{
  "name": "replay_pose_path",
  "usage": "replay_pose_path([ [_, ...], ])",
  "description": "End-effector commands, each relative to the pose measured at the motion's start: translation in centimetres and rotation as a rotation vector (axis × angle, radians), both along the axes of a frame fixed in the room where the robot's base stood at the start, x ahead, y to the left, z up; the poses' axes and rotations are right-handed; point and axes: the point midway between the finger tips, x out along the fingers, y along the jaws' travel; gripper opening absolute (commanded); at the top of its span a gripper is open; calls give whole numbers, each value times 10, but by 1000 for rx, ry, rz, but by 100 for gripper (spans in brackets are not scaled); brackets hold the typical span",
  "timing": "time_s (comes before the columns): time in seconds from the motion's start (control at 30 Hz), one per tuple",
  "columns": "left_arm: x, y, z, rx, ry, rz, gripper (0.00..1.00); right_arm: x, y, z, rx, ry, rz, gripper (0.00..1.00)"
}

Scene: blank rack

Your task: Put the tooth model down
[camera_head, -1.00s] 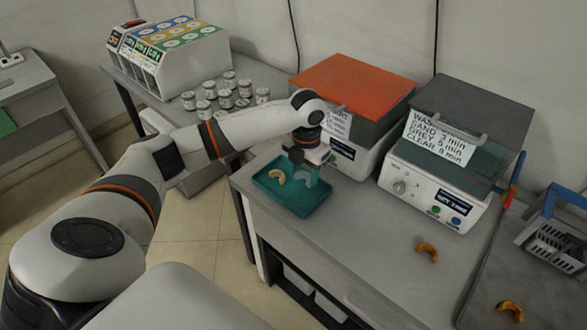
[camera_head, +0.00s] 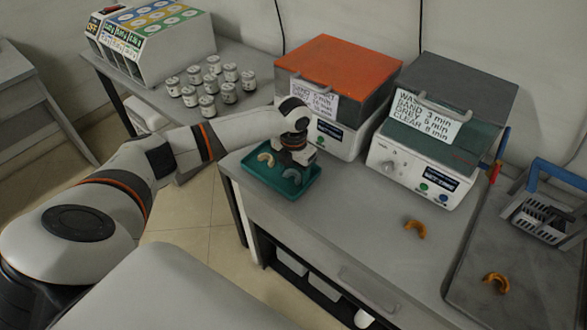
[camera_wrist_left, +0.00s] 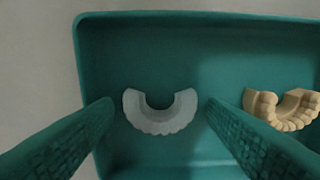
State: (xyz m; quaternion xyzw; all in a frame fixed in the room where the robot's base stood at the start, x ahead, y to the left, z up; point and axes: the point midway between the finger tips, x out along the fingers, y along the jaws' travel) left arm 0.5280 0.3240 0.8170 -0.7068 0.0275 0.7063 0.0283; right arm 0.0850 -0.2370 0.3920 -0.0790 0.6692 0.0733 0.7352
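A grey-white tooth model (camera_head: 293,176) lies in the teal tray (camera_head: 296,192) at the bench's left end. In the left wrist view the grey tooth model (camera_wrist_left: 160,114) rests on the tray floor, its teeth toward the picture's bottom. My left gripper (camera_wrist_left: 158,108) is open, with one finger on each side of the model and a narrow gap at each side. A beige tooth model (camera_head: 265,158) lies in the same tray, to the right in the wrist view (camera_wrist_left: 284,108). My right gripper is not in view.
An orange-lidded machine (camera_head: 338,70) and a grey-lidded machine (camera_head: 440,120) stand behind the tray. Orange-brown arches lie on the bench (camera_head: 415,230) and on the dark surface at right (camera_head: 497,283). Several jars (camera_head: 209,85) stand at left. The bench front is clear.

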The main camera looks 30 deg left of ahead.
Motion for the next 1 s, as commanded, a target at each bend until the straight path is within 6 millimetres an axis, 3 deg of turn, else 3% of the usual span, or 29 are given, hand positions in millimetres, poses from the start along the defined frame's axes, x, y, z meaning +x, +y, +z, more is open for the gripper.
replay_pose_path([
  [0.4,1,0,8,0,-2,0,70,0,0,0,1,0,0,57],
  [0.8,1,0,88,0,-5,1,70,-1,3,-6,4,2,-2,57],
  [1.0,1,0,116,-1,-2,0,70,-1,3,-7,4,2,-2,57],
])
